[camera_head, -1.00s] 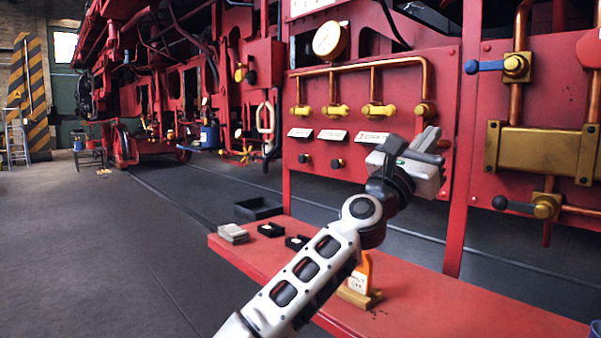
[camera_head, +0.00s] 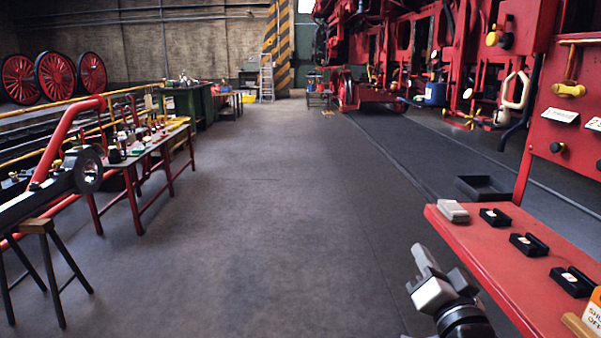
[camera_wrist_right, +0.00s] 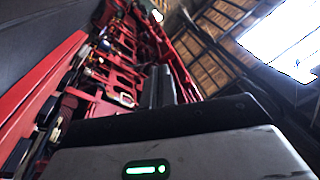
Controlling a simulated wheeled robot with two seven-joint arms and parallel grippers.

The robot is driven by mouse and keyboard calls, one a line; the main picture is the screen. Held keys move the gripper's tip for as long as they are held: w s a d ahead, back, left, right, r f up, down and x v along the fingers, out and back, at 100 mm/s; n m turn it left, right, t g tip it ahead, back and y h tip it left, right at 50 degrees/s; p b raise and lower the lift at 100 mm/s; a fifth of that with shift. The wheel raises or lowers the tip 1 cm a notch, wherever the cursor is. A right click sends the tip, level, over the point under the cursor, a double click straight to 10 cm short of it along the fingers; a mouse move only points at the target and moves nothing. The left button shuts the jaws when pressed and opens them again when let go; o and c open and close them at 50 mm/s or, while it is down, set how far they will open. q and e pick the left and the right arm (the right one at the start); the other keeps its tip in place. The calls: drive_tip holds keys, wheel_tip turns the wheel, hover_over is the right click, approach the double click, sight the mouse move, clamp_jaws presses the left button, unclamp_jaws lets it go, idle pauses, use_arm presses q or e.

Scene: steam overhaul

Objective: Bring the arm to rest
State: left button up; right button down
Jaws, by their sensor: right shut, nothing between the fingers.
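My right gripper (camera_head: 428,265) is at the lower right of the head view, left of the red bench (camera_head: 475,248) and over the dark floor. Its fingers are together and empty. In the right wrist view the gripper's dark fingers (camera_wrist_right: 161,88) rise close together above its housing with a green light. Nothing is held between them. The left gripper is in neither view.
The red bench carries a grey block (camera_head: 453,211) and several small black trays (camera_head: 495,217). A black bin (camera_head: 482,187) is on the floor behind it. A tool table (camera_head: 150,143) and trestle (camera_head: 40,226) stand at left. The middle floor is clear.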

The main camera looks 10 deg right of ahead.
drive_tip(key=s+a+f+n+g+y+p, duration=0.1)
drive_tip(key=s+a+f+n+g+y, duration=0.2)
drive_tip(key=s+a+f, duration=0.5)
drive_tip(key=s+a+f+n+g+y+p, duration=0.1)
drive_tip(key=s+a+f+n+g+y, duration=0.1)
drive_tip(key=s+a+f+n+g, duration=0.4)
drive_tip(key=s+a+f+n, duration=0.1)
drive_tip(key=s+f, duration=0.3)
drive_tip(key=f, duration=0.4)
drive_tip(key=shift+a+y+p, duration=0.3)
drive_tip(key=shift+a+y, duration=0.1)
drive_tip(key=shift+a, duration=0.4)
drive_tip(key=shift+s+d+f, duration=0.1)
drive_tip(key=shift+s, duration=0.05)
